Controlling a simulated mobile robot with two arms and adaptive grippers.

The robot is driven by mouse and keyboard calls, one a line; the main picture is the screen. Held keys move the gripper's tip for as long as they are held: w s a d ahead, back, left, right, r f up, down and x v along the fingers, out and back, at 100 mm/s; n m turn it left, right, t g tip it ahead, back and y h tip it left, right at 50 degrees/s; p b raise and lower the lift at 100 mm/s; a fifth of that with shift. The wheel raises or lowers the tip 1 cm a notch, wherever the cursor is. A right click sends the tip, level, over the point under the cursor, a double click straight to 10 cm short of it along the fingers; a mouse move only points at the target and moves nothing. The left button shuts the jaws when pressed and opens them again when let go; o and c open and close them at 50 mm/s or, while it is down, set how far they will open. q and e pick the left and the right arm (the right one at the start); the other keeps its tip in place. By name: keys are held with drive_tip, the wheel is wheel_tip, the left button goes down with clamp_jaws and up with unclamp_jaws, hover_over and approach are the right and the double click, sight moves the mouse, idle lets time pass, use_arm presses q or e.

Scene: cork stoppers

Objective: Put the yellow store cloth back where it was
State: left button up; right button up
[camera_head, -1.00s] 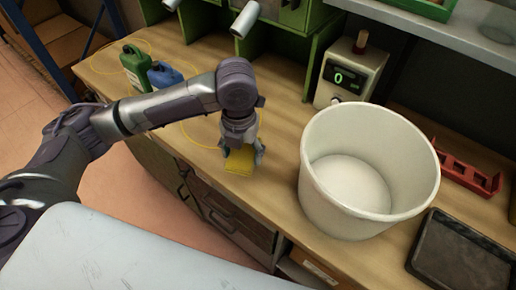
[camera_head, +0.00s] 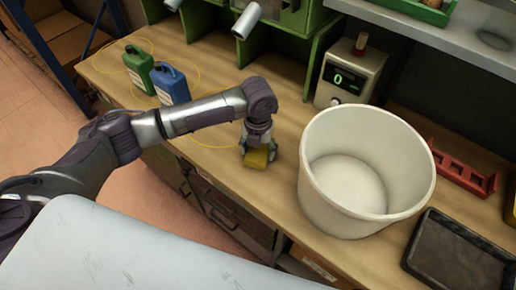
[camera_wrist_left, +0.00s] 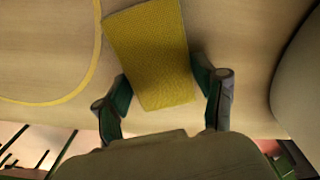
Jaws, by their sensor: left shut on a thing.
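The yellow store cloth (camera_head: 256,160) is a small flat yellow piece at my left gripper (camera_head: 258,154), over the wooden bench, left of the white bucket. My left gripper is shut on it. In the left wrist view the cloth (camera_wrist_left: 150,50) shows as a tilted rectangle between and beyond the two fingers (camera_wrist_left: 163,95). I cannot tell whether the cloth touches the bench. My right gripper is not in view.
A large white bucket (camera_head: 318,196) stands right of my gripper. Blue (camera_head: 170,84) and green (camera_head: 139,66) canisters stand left, near thin yellow outlines on the bench (camera_head: 215,72).

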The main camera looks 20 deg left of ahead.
sight(258, 152)
use_arm(q)
drive_tip(key=shift+f, duration=0.15)
drive_tip(key=o, duration=1)
wheel_tip(258, 152, up, 12)
drive_tip(key=shift+r+b, duration=0.2)
drive_tip(key=shift+b, duration=0.8)
